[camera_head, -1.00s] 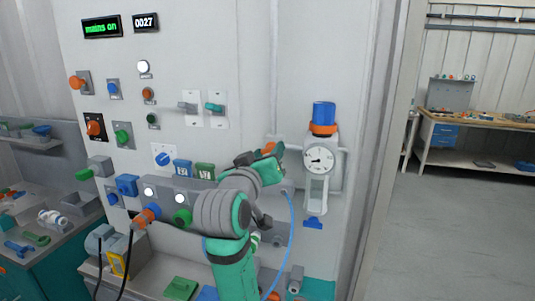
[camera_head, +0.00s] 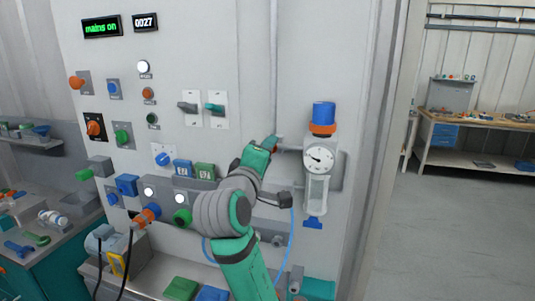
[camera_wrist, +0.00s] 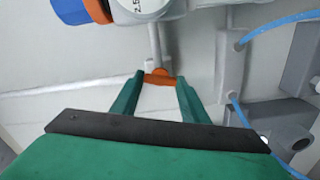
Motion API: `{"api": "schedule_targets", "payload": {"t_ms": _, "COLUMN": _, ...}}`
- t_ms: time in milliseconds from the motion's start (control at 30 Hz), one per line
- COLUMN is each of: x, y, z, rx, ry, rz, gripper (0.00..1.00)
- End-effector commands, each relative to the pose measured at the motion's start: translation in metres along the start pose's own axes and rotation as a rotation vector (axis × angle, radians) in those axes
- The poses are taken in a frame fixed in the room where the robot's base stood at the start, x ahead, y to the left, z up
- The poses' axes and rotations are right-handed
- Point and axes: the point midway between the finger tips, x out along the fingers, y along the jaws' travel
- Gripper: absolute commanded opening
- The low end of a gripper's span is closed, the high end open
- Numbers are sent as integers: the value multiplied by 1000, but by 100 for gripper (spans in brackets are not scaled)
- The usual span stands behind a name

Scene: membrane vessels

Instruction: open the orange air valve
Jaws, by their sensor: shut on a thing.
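The orange air valve's handle (camera_wrist: 160,77) shows between the fingertips of my gripper (camera_wrist: 160,80) in the wrist view. The green fingers are shut on it, one on each side. In the head view my gripper (camera_head: 272,144) is at the pipe just left of the air unit, and it hides most of the handle. The air unit has a blue cap (camera_head: 324,112), an orange ring (camera_head: 323,129), a white round gauge (camera_head: 319,157) and a clear bowl below. The gauge's dark needle points roughly left and up.
The wall panel to the left carries switches (camera_head: 188,107), buttons (camera_head: 123,136) and sockets (camera_head: 127,185). A blue hose (camera_head: 291,240) hangs below my gripper. A grey shelf with green and blue blocks (camera_head: 181,288) is below. Open floor (camera_head: 450,220) lies right.

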Motion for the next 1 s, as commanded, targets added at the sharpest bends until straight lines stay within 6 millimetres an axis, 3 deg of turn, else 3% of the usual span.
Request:
{"api": "schedule_targets", "payload": {"t_ms": 300, "x": 0, "y": 0, "z": 0, "rx": -106, "ry": -1, "rz": -1, "gripper": 18}}
{"api": "schedule_targets", "payload": {"t_ms": 800, "x": 0, "y": -1, "z": 1, "rx": -126, "ry": -1, "rz": -2, "gripper": 18}}
{"api": "schedule_targets", "payload": {"t_ms": 833, "x": 0, "y": -1, "z": 1, "rx": -126, "ry": -1, "rz": -2, "gripper": 43}}
{"api": "schedule_targets", "payload": {"t_ms": 900, "x": 0, "y": -1, "z": 1, "rx": -126, "ry": -1, "rz": -2, "gripper": 59}}
{"api": "schedule_targets", "payload": {"t_ms": 1000, "x": 0, "y": 0, "z": 1, "rx": -125, "ry": -1, "rz": -1, "gripper": 59}}
